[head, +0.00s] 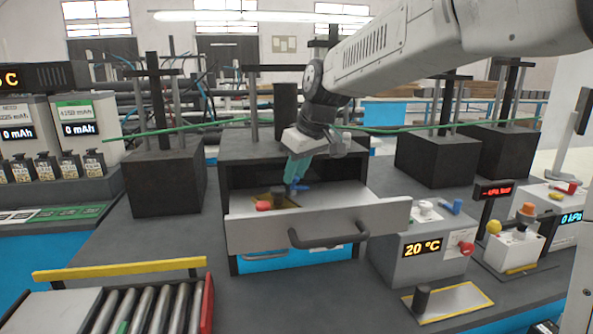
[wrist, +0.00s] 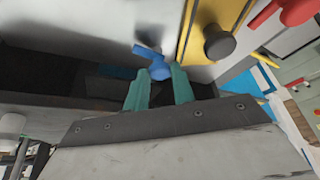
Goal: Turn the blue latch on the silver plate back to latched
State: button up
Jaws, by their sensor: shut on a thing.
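The blue latch (head: 300,186) is on a silver plate (head: 338,196) at the top of a pulled-out drawer, in the middle of the head view. In the wrist view the latch (wrist: 150,60) has one end between my teal fingertips, and its other end points up and left. My gripper (head: 296,178) reaches down from above and is shut on the latch; in the wrist view, my gripper (wrist: 159,77) partly hides it. The light silver surface (wrist: 110,20) extends beyond the latch.
A yellow plate with a dark knob (wrist: 219,42) lies right of the latch in the wrist view. A red knob (head: 264,206) sits left of the latch. The drawer has a dark handle (head: 328,236). A 20 °C control box (head: 425,250) stands at right.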

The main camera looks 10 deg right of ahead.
jog(key=m, duration=0.2)
jog(key=m+h, duration=0.1)
jog(key=m, duration=0.1)
jog(key=shift+s+a+t+h, duration=0.1)
jog(key=shift+a+t+h, duration=0.1)
jog(key=shift+t+h, duration=0.15)
jog(key=m, duration=0.2)
jog(key=m+h, duration=0.1)
jog(key=m, duration=0.1)
jog(key=shift+a+h, duration=0.15)
jog(key=shift+h, duration=0.1)
jog(key=m, duration=0.2)
jog(key=m+h, duration=0.1)
jog(key=m, duration=0.1)
jog(key=shift+a+m+h, duration=0.15)
jog(key=shift+m+h, duration=0.15)
jog(key=shift+a+m+g+h, duration=0.1)
jog(key=shift+m+g+h, duration=0.45)
jog(key=shift+m, duration=1.25)
jog(key=o, duration=1)
jog(key=v, duration=0.7)
jog(key=shift+a+r, duration=0.2)
jog(key=shift+r, duration=0.15)
